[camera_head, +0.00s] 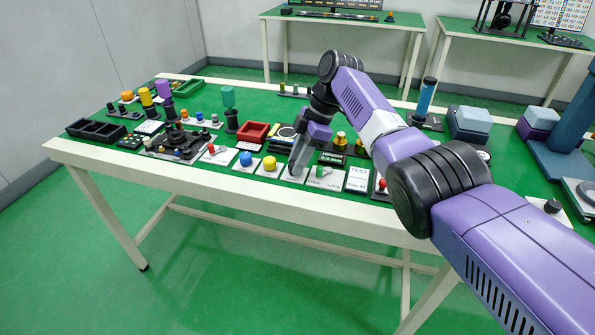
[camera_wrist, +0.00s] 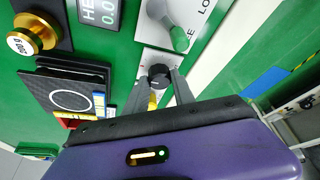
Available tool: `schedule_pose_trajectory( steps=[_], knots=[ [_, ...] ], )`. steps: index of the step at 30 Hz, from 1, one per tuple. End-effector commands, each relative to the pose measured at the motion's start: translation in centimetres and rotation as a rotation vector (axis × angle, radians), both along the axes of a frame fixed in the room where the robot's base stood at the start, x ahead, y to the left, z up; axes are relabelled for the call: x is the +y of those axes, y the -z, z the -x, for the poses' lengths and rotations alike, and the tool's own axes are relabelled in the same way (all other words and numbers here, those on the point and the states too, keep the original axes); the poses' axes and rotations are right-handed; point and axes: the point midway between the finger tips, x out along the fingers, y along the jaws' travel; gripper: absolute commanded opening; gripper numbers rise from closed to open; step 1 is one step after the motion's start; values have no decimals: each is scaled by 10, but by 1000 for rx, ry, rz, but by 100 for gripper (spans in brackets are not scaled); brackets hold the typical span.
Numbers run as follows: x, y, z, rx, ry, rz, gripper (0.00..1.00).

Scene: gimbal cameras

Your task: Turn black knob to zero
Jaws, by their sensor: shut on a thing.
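The black knob (camera_wrist: 158,76) sits on a white plate and shows in the wrist view, straight in front of my gripper (camera_wrist: 160,90). The two grey fingers stand on either side of the knob, shut on it. A pale pointer line shows on the knob's face; the scale around it is too small to read. In the head view my gripper (camera_head: 297,165) points down at the front edge of the table, and it hides the knob there.
A green-handled lock switch (camera_wrist: 178,38) is beside the knob. A gold weight (camera_wrist: 32,35) and a black scale (camera_wrist: 68,96) are close by. In the head view, blue (camera_head: 245,159) and yellow (camera_head: 269,163) buttons stand left of my gripper.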

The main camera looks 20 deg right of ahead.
Motion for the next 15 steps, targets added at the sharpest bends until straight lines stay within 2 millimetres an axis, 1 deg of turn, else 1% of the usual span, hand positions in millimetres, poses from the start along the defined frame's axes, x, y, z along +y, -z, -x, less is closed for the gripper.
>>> schedule_pose_trajectory(
  steps=[1, 7, 15],
  knots=[
    [1, 3, -1, -1, -15, -1, 0],
    [1, 1, -1, -1, -56, 0, 0],
    [1, -1, 0, -1, -69, 0, 0]
  ],
)
